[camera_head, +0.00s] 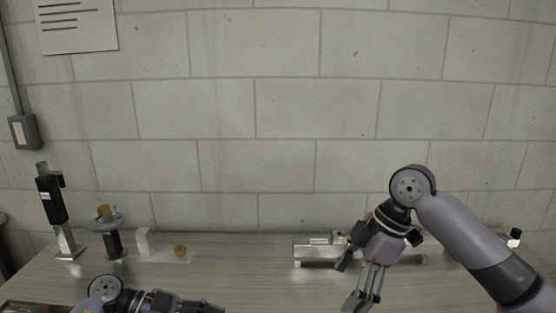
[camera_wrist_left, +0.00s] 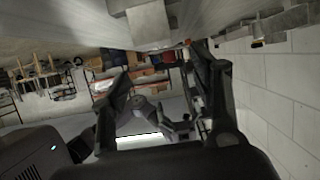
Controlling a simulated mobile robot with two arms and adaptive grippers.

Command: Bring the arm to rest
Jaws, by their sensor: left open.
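My left arm comes in low at the bottom left of the head view, with its gripper (camera_head: 205,306) pointing right at the bottom edge, partly cut off. In the left wrist view the two dark fingers of the left gripper (camera_wrist_left: 160,75) stand wide apart, with nothing between them. My right arm comes in from the right and bends at a raised joint. Its gripper (camera_head: 365,297) points down in front of the table, with its fingers apart and no object seen between them. The right fingertips reach the bottom edge of the head view.
The table (camera_head: 235,270) has a clear middle. At its left stand a black device on a metal foot (camera_head: 50,205), a round stand (camera_head: 108,228), a white block (camera_head: 143,241) and a brass piece (camera_head: 180,250). A metal rail (camera_head: 318,247) lies behind my right gripper. A block wall (camera_head: 300,110) closes the back.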

